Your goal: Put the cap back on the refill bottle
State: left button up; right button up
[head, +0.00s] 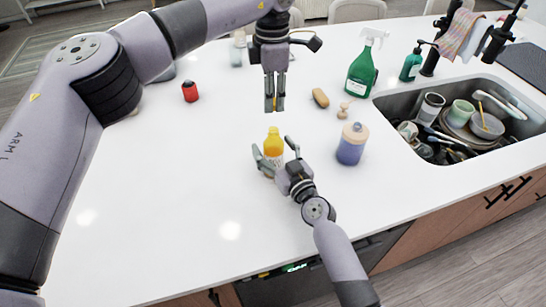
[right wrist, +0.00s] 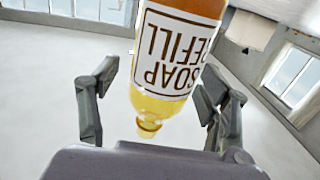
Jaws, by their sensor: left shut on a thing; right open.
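The refill bottle (head: 273,143) stands upright on the white counter, yellow-orange with a pale label. In the right wrist view the soap refill bottle (right wrist: 172,60) appears upside down, with its narrow neck bare and no cap on it. My right gripper (head: 275,152) is open, with one finger on each side of the bottle; whether they touch it I cannot tell. My left gripper (head: 274,106) points down, above and behind the bottle in the head view, clear of it. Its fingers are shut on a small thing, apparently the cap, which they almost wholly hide.
A bottle of blue liquid (head: 352,145) stands right of my right gripper. Behind it are a green spray bottle (head: 362,72), a brown sponge (head: 320,98) and a small wooden item (head: 344,110). A sink (head: 440,155) with dishes lies right. A red can (head: 190,92) stands left; the counter's left front is clear.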

jog(key=shift+w+r, duration=0.1)
jog(key=shift+w, duration=0.1)
jog(key=shift+a, duration=0.1)
grip_shut()
dwell(0.9)
